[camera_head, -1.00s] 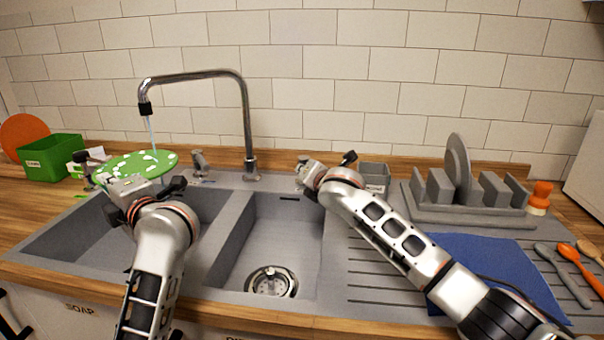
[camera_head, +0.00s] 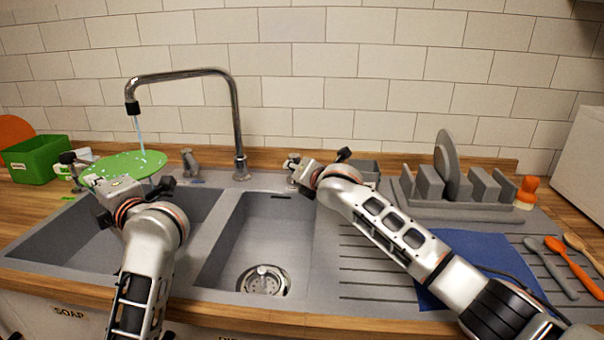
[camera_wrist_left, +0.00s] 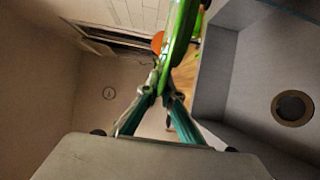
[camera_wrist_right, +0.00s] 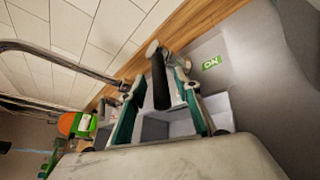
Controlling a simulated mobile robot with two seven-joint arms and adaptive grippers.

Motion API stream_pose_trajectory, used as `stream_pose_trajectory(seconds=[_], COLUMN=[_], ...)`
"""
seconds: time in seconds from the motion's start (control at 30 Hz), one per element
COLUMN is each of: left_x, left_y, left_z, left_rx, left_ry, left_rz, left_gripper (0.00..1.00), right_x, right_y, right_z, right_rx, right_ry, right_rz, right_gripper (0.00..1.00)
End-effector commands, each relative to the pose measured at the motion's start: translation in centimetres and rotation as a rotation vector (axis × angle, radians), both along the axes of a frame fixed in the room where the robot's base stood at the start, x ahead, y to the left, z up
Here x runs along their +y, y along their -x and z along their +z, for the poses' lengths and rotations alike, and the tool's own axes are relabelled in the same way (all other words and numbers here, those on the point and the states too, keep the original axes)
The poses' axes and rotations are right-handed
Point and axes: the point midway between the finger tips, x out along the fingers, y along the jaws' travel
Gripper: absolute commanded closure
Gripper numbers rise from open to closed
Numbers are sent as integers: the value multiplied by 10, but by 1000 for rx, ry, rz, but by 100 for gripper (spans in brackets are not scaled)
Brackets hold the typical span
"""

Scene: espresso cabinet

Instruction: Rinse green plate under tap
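The green plate (camera_head: 130,164) is held over the left basin, and its upper face looks almost plain green. It also shows edge-on in the left wrist view (camera_wrist_left: 180,35). My left gripper (camera_wrist_left: 160,82) is shut on its rim. The tap (camera_head: 237,110) is running, and its thin water stream (camera_head: 139,130) falls onto the plate. My right gripper (camera_wrist_right: 162,75) is behind the right basin, its fingers apart on either side of a black-handled lever (camera_wrist_right: 160,88). I cannot tell whether they touch it. A green ON label (camera_wrist_right: 211,62) is beside the lever.
The right basin (camera_head: 262,235) is empty. A grey dish rack (camera_head: 465,212) with a grey plate stands at right, beside a blue cloth (camera_head: 500,262) and several utensils. A green box (camera_head: 36,160) stands at the far left. Tiled wall (camera_head: 330,60) closes the back.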

Motion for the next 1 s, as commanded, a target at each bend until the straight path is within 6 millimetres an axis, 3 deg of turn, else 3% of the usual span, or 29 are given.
stream_pose_trajectory(seconds=[0.27, 0.8, 1.0], left_x=[0, 0, 0], left_y=[0, 0, 0], left_z=[1, 1, 1], left_rx=[-3, -3, -3], left_ry=[-1, -1, -1], left_rz=[0, 0, 0], left_gripper=[100, 100, 100], right_x=[-11, -39, -44], right_y=[22, 89, 101], right_z=[7, 31, 34], right_rx=[-1, -1, 1], right_ry=[1, 1, 0], right_rz=[0, 0, -1], right_gripper=[68, 68, 68])
